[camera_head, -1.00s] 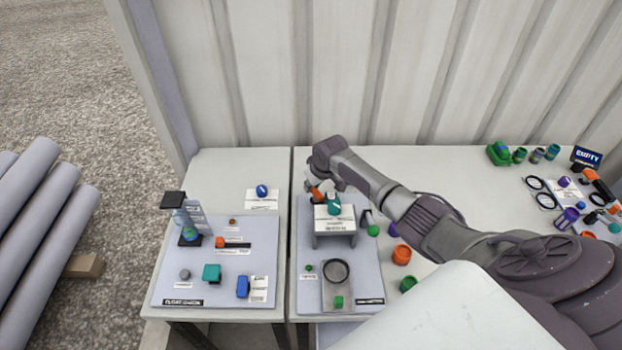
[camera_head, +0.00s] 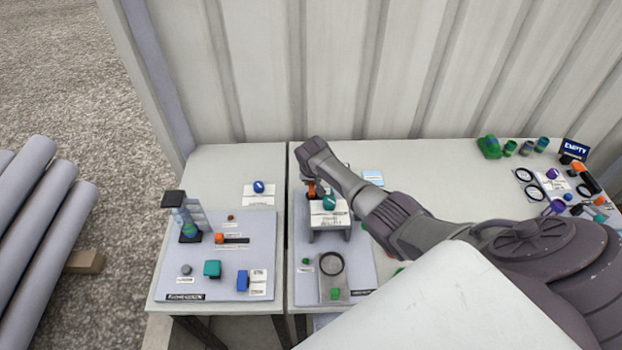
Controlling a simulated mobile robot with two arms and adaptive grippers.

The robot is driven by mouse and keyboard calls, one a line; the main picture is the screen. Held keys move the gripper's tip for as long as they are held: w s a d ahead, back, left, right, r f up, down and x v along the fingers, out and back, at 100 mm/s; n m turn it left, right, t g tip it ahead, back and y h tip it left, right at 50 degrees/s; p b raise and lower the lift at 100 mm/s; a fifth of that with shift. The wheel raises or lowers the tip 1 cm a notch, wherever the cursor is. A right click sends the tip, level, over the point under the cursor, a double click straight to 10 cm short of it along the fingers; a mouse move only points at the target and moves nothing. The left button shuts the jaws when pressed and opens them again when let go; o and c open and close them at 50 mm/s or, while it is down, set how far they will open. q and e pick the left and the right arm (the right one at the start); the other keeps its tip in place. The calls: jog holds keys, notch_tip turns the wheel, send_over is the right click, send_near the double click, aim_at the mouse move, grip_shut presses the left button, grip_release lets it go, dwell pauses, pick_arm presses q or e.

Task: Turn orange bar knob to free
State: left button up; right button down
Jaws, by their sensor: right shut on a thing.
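The orange bar knob (camera_head: 311,189) is at the back left of the right-hand grey board, just behind a small raised stand. Only a small orange part shows; the gripper covers the rest, so its pointing direction cannot be told. My right gripper (camera_head: 310,184) comes down over it from above, shut on the orange bar knob. The fingertips are small and partly hidden. My left gripper is not in view.
The raised stand (camera_head: 329,219) with a teal knob (camera_head: 329,202) is close in front of the gripper. A dark ring (camera_head: 331,264) lies nearer. The left board (camera_head: 200,270) holds several coloured parts. A corrugated wall (camera_head: 400,70) stands behind.

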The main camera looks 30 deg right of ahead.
aim_at(312, 193)
dwell(0.3)
jog(key=c, duration=1.1)
grip_release()
jog(key=shift+r, duration=0.1)
jog(key=v, duration=1.2)
jog(key=shift+w, duration=0.1)
